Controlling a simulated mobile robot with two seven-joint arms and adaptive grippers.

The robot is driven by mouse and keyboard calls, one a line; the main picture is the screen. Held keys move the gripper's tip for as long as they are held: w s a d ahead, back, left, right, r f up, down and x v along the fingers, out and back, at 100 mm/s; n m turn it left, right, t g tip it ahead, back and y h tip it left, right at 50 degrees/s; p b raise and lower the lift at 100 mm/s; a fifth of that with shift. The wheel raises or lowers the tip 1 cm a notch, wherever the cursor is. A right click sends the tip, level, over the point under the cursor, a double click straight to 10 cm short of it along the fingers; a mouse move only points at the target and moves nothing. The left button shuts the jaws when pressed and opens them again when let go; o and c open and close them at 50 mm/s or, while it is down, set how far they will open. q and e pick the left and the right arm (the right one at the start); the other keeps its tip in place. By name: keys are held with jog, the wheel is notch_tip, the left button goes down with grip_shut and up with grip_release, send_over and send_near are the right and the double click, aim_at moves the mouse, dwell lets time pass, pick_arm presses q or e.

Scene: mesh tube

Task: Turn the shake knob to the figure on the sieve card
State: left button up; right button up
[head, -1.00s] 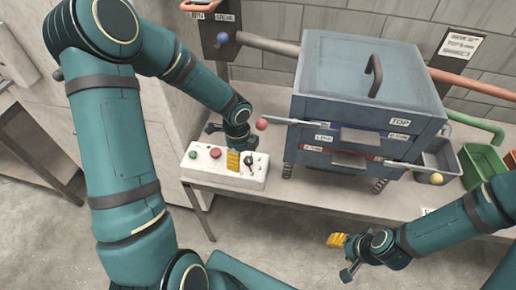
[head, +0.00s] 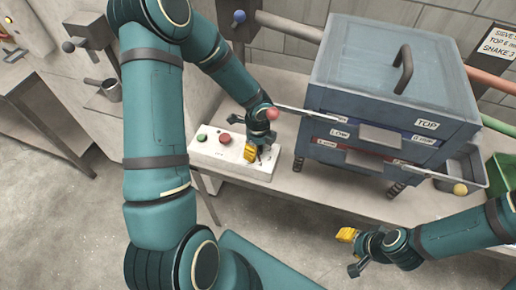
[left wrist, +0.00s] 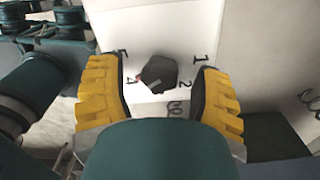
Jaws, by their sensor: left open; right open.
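The shake knob is a dark, many-sided knob (left wrist: 158,73) on a white panel with figures around it; 5 and 4 show on its left, 1 and 2 on its right. A pale mark shows at its lower left, but I cannot tell exactly which figure it points to. My left gripper (left wrist: 160,93) is open, its yellow-padded fingers on either side of the knob, apart from it. In the head view my left gripper (head: 259,153) is over the right end of the control box (head: 232,163). The sieve card (head: 497,42) reads SHAKE 3. My right gripper (head: 350,252) is open and empty.
The blue sieve stack (head: 385,75) stands on the bench right of the control box, with rods ending in a red ball (head: 272,114) and a yellow ball (head: 460,189). The box also bears green and red buttons (head: 225,138). Open floor lies in front.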

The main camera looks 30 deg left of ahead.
pick_arm(q)
jog(key=shift+c, duration=0.2)
grip_shut()
jog(key=shift+n, duration=0.3)
jog(key=shift+f+n+b, duration=0.1)
jog(key=shift+n+b, duration=0.4)
jog(key=shift+n, duration=0.1)
jog(key=shift+n+b, duration=0.65)
jog(key=shift+n, duration=0.55)
jog(key=n+b, duration=0.2)
jog(key=n, duration=0.3)
jog(key=shift+n+b, duration=0.3)
